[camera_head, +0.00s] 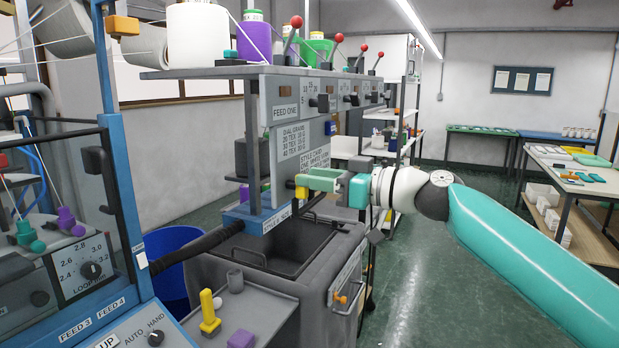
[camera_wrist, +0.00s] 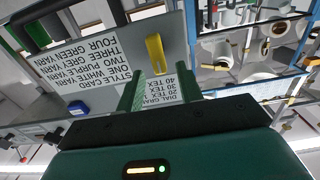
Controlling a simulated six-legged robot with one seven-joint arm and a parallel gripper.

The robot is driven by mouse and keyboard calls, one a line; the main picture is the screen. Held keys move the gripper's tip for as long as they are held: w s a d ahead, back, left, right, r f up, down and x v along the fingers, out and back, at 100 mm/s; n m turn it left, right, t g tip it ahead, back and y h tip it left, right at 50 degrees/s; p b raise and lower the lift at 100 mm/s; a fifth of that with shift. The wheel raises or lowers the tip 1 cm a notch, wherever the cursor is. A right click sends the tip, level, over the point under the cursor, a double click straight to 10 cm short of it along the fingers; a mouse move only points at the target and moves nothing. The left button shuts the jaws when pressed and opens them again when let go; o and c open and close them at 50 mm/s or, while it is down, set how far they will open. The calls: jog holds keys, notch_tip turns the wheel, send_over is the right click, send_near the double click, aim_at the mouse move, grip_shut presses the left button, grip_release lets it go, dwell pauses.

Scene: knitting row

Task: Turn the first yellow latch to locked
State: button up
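A yellow latch (camera_wrist: 155,53) is on the grey panel in the wrist view, just beyond my fingertips and roughly in line with the gap between them. In the head view a yellow piece (camera_head: 302,187) shows at the panel's lower right edge, by the tips of my gripper (camera_head: 312,180). My green fingers (camera_wrist: 160,74) stand apart with nothing between them. I cannot tell whether a finger touches the latch. No locked or unlocked mark is readable.
The panel carries a style card (camera_wrist: 85,45) and a dial card (camera_head: 302,141). Below is an open grey bin (camera_head: 345,262). A yellow lever (camera_head: 209,313) stands at the front. A blue-framed machine (camera_head: 118,180) is at left.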

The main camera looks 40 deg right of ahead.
jog(key=shift+x, duration=0.75)
grip_shut()
